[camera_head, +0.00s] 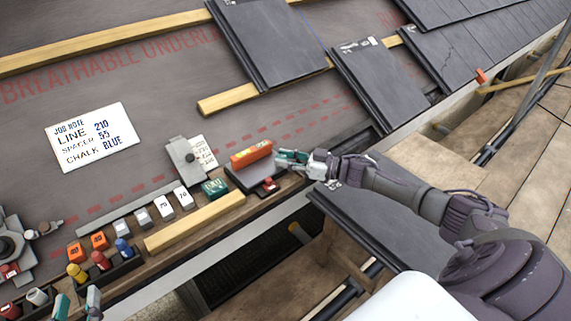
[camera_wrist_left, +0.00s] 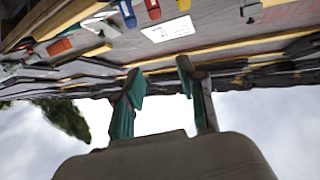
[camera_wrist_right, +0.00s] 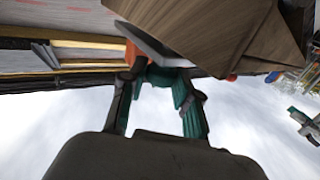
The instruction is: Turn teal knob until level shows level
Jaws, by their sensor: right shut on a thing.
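The orange level (camera_head: 251,154) lies on a dark grey block at the centre of the bench; its vial is too small to read. My right gripper (camera_head: 292,158) is at the right end of this block, shut on what appears to be the teal knob, which its teal fingers mostly hide. In the right wrist view, the right gripper (camera_wrist_right: 163,78) has its fingers close together beside a wooden piece and an orange part. My left gripper (camera_head: 78,306) is at the lower left of the head view, apart from the level. Its fingers stand apart and empty in the left wrist view (camera_wrist_left: 160,82).
A teal box (camera_head: 214,188), a row of white numbered blocks (camera_head: 163,208) and a wooden strip (camera_head: 195,222) lie left of the level. Marker pegs (camera_head: 101,260) stand in a dark tray. A job note (camera_head: 93,137) lies on the underlay. Slates (camera_head: 267,42) lie behind.

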